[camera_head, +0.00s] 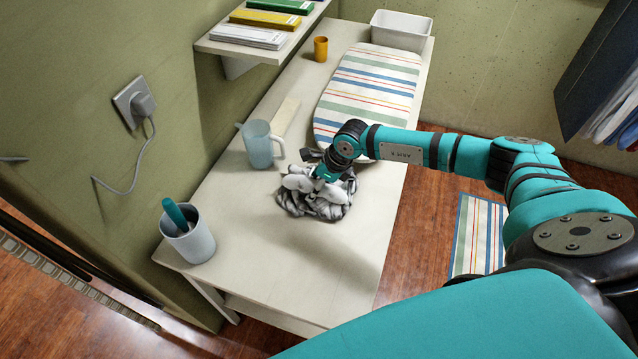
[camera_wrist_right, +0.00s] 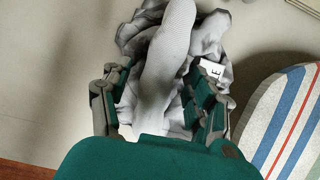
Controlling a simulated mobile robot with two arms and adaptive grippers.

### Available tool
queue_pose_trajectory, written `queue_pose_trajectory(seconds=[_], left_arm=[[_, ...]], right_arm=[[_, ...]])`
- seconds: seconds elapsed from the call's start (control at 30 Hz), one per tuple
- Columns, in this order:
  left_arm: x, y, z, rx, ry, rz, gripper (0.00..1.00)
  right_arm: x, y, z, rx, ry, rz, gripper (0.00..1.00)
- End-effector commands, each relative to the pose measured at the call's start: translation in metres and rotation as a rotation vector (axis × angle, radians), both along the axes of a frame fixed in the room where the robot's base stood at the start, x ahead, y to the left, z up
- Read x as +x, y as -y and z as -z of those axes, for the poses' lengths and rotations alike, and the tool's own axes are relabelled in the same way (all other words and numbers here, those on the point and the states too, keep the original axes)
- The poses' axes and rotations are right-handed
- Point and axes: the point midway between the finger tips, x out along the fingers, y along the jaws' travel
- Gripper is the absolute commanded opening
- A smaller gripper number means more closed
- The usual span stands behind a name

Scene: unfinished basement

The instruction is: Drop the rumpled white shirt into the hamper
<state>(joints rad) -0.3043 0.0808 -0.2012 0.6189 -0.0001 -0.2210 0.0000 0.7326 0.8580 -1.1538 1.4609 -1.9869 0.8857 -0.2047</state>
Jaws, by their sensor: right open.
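The rumpled white shirt (camera_head: 318,206) lies in a greyish heap on the pale table, near its middle. My right gripper (camera_head: 325,170) is at the top of the heap, coming from the right. In the right wrist view the gripper (camera_wrist_right: 160,88) is open, with a finger on either side of a raised fold of the shirt (camera_wrist_right: 170,50). A small white label shows on the cloth. Whether the fingers touch the fold I cannot tell. I cannot make out a hamper for certain. My left gripper is not in view.
A translucent jug (camera_head: 259,145) stands just behind the shirt, left of a striped ironing board (camera_head: 370,88). A grey cup (camera_head: 190,236) with a teal handle is at the near left. An orange cup (camera_head: 320,49) and a white bin (camera_head: 401,30) stand at the far end.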

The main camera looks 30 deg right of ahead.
Motion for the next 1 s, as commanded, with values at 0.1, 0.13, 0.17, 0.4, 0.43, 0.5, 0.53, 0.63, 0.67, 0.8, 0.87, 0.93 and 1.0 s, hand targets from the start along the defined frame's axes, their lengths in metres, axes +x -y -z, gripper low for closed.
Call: queue_pose_trajectory(seconds=[0.1, 0.13, 0.17, 0.4, 0.43, 0.5, 0.53, 0.63, 0.67, 0.8, 0.87, 0.93, 1.0], left_arm=[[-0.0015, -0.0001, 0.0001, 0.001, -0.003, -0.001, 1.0], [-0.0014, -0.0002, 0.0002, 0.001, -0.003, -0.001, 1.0], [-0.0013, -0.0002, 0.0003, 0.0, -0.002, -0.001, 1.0], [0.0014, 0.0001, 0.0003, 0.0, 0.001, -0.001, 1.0], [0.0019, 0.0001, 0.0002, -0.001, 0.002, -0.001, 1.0], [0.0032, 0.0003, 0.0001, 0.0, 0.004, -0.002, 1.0], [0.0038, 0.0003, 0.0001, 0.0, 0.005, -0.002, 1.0], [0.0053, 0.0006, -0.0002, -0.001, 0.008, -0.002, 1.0], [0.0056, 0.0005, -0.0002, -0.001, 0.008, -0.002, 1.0], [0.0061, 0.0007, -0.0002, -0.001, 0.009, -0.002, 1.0], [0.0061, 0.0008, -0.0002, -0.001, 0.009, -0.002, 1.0], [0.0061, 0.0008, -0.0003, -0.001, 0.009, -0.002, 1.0], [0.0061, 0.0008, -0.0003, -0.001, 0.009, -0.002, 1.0]], right_arm=[[0.0008, 0.0002, 0.0017, 0.0, 0.001, 0.0, 0.61], [0.0008, 0.0002, 0.0016, 0.0, 0.001, 0.0, 0.61], [0.0008, 0.0002, 0.0016, 0.0, 0.001, 0.0, 0.61], [0.0007, 0.0002, 0.0012, 0.0, 0.001, 0.0, 0.37], [0.0007, 0.0002, 0.0012, 0.0, 0.001, 0.0, 0.33], [0.0008, 0.0002, 0.0011, 0.0, 0.001, 0.0, 0.24], [0.0007, 0.0001, 0.0011, 0.0, 0.001, 0.0, 0.2], [0.0008, 0.0002, 0.001, 0.0, 0.001, 0.0, 0.07], [0.0008, 0.0002, 0.001, 0.0, 0.001, 0.0, 0.03], [0.0009, 0.0003, 0.0009, 0.0, 0.001, 0.0, 0.0], [0.0009, 0.0003, 0.0009, 0.0, 0.001, 0.0, 0.0], [0.0013, 0.0002, 0.0003, 0.0, 0.003, 0.001, 0.0], [0.0013, 0.0002, 0.0003, 0.0, 0.003, 0.001, 0.0]])
